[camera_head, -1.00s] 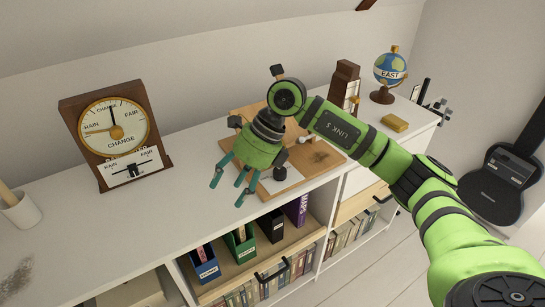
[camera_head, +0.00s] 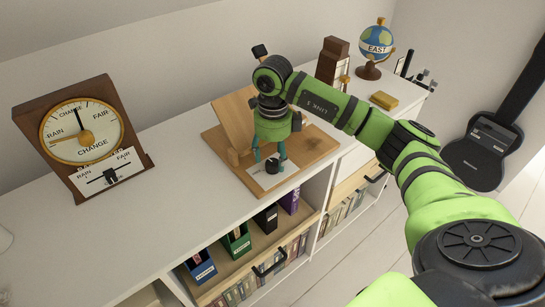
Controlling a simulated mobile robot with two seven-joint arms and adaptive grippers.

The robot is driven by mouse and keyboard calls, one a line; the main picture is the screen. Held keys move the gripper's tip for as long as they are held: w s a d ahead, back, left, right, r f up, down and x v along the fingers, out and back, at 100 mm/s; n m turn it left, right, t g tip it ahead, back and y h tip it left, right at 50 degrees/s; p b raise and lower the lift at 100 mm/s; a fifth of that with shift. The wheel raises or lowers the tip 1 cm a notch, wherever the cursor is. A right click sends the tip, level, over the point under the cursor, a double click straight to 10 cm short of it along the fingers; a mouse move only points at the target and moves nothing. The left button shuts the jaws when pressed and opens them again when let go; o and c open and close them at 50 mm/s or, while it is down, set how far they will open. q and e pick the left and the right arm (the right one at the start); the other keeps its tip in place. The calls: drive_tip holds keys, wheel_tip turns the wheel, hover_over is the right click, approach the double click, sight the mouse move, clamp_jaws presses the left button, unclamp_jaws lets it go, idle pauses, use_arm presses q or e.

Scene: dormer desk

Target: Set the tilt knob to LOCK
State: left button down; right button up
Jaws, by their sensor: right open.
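The tilt knob (camera_head: 272,166) is small and dark. It sits on a white label plate (camera_head: 262,181) near the front of a wooden board (camera_head: 313,148) that has a raised, slanted panel (camera_head: 232,115). The lettering on the plate is too small to read, so I cannot tell the knob's setting. My right gripper (camera_head: 269,163) points down over the knob, its teal fingers spread to either side of it. It is open, and I cannot tell whether the fingers touch the knob. My left gripper is not in view.
A wooden weather dial (camera_head: 82,135) stands at the left on the white cabinet top (camera_head: 165,190). A brown box-like object (camera_head: 333,58), a yellow block (camera_head: 384,100) and a globe (camera_head: 377,45) stand behind my right arm. Folders fill the shelf below.

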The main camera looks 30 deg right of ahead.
drive_tip(key=shift+f, duration=1)
drive_tip(key=shift+c, duration=0.4)
drive_tip(key=c, duration=1.1)
drive_tip(key=shift+o, duration=0.2)
drive_tip(key=m, duration=0.4)
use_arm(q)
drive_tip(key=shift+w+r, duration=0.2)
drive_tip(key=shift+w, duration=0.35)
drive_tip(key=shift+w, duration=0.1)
use_arm(e)
drive_tip(key=o, duration=1.1)
drive_tip(key=shift+o, duration=0.2)
